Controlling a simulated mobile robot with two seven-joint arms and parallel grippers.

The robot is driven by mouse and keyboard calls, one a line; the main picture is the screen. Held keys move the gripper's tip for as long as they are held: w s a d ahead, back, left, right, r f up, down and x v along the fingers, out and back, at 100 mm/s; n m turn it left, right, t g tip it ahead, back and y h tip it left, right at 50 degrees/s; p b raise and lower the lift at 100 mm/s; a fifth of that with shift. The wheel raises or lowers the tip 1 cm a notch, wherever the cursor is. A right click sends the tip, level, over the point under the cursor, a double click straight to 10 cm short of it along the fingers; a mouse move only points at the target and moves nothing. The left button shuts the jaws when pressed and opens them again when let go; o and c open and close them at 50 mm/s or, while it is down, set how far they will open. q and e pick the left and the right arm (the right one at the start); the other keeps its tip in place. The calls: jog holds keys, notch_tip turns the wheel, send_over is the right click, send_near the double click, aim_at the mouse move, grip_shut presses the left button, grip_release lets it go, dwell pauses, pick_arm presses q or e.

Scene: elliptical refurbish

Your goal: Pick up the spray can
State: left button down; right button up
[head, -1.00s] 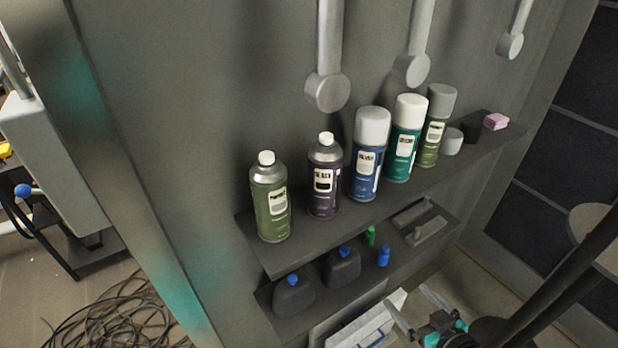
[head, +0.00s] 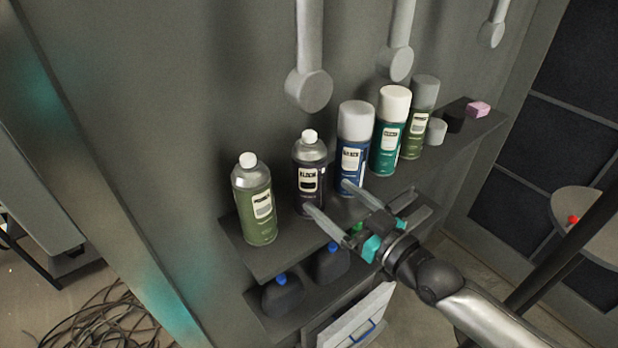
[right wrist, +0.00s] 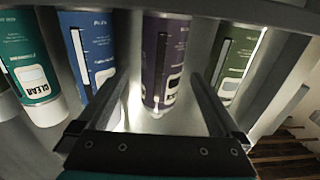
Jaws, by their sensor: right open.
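Several spray cans stand upright in a row on the upper shelf: a green one with a white cap (head: 256,212), a dark purple one with a white cap (head: 310,168), a blue one (head: 353,158), a teal one (head: 388,150) and an olive one (head: 418,125). My right gripper (head: 327,197) is open and empty, its fingers pointing at the shelf in front of the purple can. In the right wrist view the purple can (right wrist: 164,62) stands between and beyond the fingers (right wrist: 160,80), with the blue can (right wrist: 92,50) to its left. My left gripper is not in view.
The upper shelf (head: 262,262) projects from a grey wall panel; a lower shelf holds dark bottles (head: 283,296). Grey rods with round ends (head: 309,88) hang above the cans. A grey cup (head: 436,132) and pink block (head: 479,109) stand at the far right.

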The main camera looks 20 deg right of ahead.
aim_at(322, 191)
jog(key=x, duration=0.4)
jog(key=shift+w+a, duration=0.1)
jog(key=shift+w, duration=0.15)
jog(key=x, duration=0.4)
jog(key=shift+a+r, duration=0.15)
jog(key=shift+w+a, duration=0.25)
jog(key=shift+w, duration=0.3)
